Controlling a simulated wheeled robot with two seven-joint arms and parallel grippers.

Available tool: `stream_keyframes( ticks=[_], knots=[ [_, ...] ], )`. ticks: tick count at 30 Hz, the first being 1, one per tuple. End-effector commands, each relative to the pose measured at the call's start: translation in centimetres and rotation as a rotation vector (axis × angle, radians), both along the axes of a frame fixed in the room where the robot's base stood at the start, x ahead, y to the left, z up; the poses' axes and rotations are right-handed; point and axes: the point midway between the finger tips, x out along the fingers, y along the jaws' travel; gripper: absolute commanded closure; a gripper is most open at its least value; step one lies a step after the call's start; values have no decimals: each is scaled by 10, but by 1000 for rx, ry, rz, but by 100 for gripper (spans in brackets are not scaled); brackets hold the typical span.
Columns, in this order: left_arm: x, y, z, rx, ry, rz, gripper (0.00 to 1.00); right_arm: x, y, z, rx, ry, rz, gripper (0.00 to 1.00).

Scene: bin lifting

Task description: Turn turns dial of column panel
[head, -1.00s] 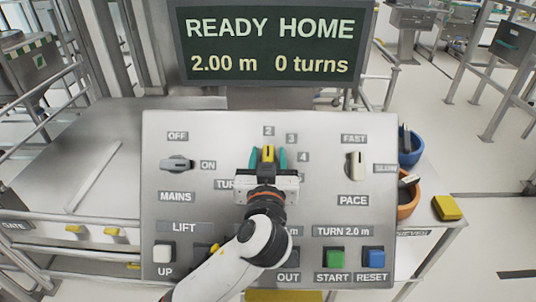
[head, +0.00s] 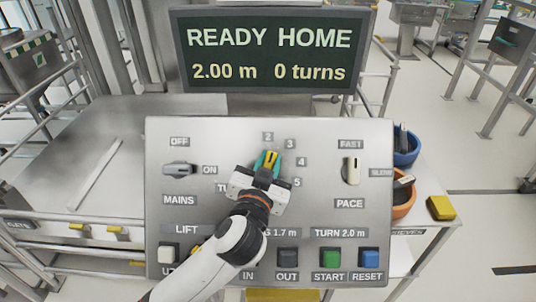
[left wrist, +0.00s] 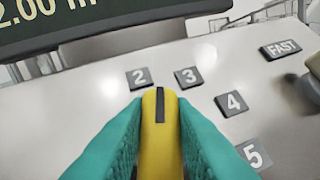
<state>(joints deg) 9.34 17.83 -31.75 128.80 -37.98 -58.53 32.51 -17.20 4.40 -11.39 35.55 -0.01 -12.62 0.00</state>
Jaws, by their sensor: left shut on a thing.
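The yellow turns dial (head: 270,158) with a black pointer line stands on the grey column panel (head: 215,138). My left gripper (head: 268,163), with teal fingertips, is shut on the dial from both sides and covers its lower part. In the left wrist view the dial (left wrist: 161,135) sits between the teal fingers, its black line pointing up between the 2 label (left wrist: 139,78) and the 3 label (left wrist: 187,77). The 4 and 5 labels lie further right. My right gripper is not in view.
The display (head: 272,50) reads READY HOME, 2.00 m, 0 turns. The mains switch (head: 178,169) is left of the dial and the pace switch (head: 350,170) right. Below are white, black, green (head: 330,257) and blue (head: 370,257) buttons. Bowls and a yellow block (head: 441,207) lie at right.

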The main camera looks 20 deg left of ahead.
Motion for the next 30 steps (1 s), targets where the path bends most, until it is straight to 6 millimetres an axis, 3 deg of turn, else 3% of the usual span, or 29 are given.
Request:
stream_keyframes(
  ticks=[1, 21, 30],
  knots=[
    [0, 1, 1, 38, 25, -27, 100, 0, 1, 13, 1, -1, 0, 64],
    [-1, -2, 1, 508, 162, -434, 100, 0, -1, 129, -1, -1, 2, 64],
    [-2, -3, -4, 677, 208, -580, 100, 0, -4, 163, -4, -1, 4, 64]
  ],
)
